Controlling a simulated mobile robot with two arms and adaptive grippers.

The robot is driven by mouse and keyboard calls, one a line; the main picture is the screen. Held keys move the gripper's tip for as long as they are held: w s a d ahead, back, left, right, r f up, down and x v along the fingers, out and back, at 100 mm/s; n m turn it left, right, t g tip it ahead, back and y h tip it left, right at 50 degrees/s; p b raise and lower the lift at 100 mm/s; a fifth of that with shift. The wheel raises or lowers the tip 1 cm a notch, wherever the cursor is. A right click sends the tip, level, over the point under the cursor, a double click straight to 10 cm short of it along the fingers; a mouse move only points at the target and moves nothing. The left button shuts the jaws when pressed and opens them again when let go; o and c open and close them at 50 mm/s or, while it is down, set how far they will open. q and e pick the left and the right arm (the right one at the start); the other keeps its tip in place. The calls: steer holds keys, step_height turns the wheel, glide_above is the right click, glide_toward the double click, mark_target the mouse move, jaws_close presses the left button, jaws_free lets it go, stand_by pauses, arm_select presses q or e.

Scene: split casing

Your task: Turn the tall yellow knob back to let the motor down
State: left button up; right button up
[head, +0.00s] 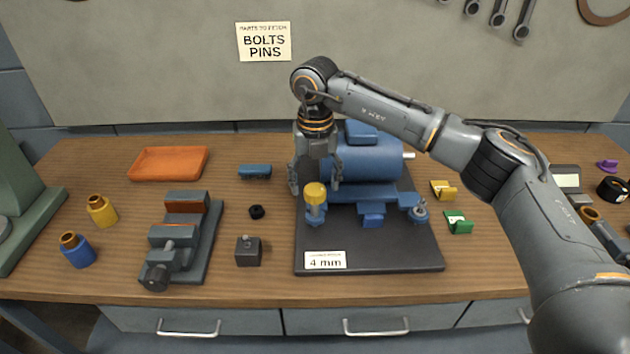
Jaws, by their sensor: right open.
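The tall yellow knob (315,194) stands upright at the front left corner of the blue motor (366,162), on a blue stem. The motor sits with its blue feet over a dark base plate (400,257) that has a "4 mm" label (325,260). My right gripper (315,188) points down from above, open, with one finger on each side of the knob in this view. I cannot tell whether the fingers touch the knob or are behind it. My left gripper is not in view.
A grey vise (178,240), an orange tray (168,163), a small dark block (248,251) and a black nut (257,211) lie to the left. Yellow (443,190) and green (458,222) clips lie to the right.

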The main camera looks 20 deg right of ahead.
steer(key=shift+f, duration=0.45)
steer(key=c, duration=1.1)
steer(key=shift+c, duration=0.2)
